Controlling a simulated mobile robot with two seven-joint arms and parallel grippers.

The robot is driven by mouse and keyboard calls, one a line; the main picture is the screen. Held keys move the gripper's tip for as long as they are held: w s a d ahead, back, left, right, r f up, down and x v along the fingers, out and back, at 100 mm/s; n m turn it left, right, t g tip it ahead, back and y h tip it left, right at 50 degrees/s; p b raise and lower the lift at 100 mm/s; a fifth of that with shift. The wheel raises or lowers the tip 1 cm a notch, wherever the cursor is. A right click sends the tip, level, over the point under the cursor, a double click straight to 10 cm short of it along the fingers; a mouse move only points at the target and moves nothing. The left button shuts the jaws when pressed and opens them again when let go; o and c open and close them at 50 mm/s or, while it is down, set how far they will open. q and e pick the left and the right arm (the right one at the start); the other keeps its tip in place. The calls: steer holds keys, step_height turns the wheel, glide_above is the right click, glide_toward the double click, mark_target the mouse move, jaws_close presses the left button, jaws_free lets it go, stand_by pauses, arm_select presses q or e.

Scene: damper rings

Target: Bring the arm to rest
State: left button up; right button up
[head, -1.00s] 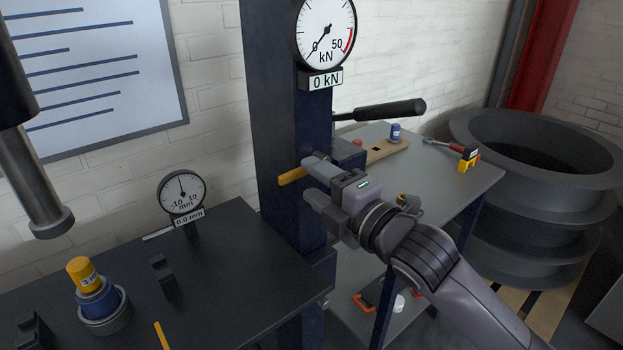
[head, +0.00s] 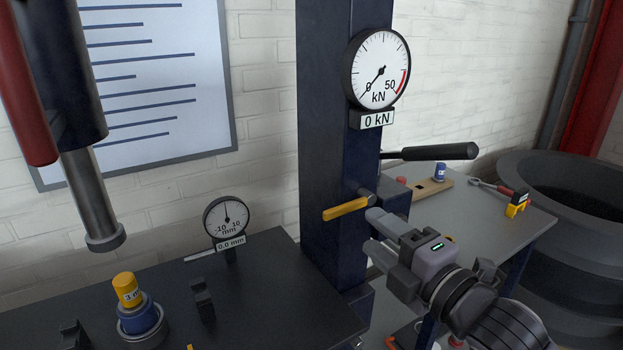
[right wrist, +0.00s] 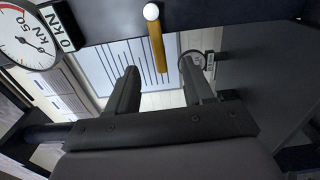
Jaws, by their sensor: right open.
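My right gripper (head: 372,232) is open and empty in the head view, just right of and below the yellow lever (head: 345,209) on the press column (head: 335,130). The two are apart. In the right wrist view my two dark fingers (right wrist: 160,85) are spread with nothing between them. The yellow lever also shows there (right wrist: 157,45), beyond the fingers and ending in a white round tip. My left gripper is not in view.
The force gauge (head: 377,70) reads 0 kN. A dial gauge (head: 226,217) and a stack of blue and yellow parts (head: 140,315) stand on the dark press table (head: 262,285). A black-handled lever (head: 435,152) juts right above a grey side table (head: 490,215). Large grey rings (head: 575,260) stand at right.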

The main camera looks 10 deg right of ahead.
steer(key=s+d+f+m+g+h, duration=0.1)
steer(key=s+f+m, duration=0.4)
steer(key=f, duration=0.7)
steer(key=s+f+m+g+h, duration=0.1)
steer(key=s+f+m+g, duration=0.2)
steer(key=f, duration=0.9)
steer(key=s+d+f+m+g+h, duration=0.1)
steer(key=s+f+m+g+h, duration=0.1)
steer(key=s+f+m, duration=0.6)
step_height(320, 180, down, 4)
steer(key=m, duration=0.4)
steer(key=shift+s+d+g, duration=0.3)
steer(key=shift+s, duration=0.1)
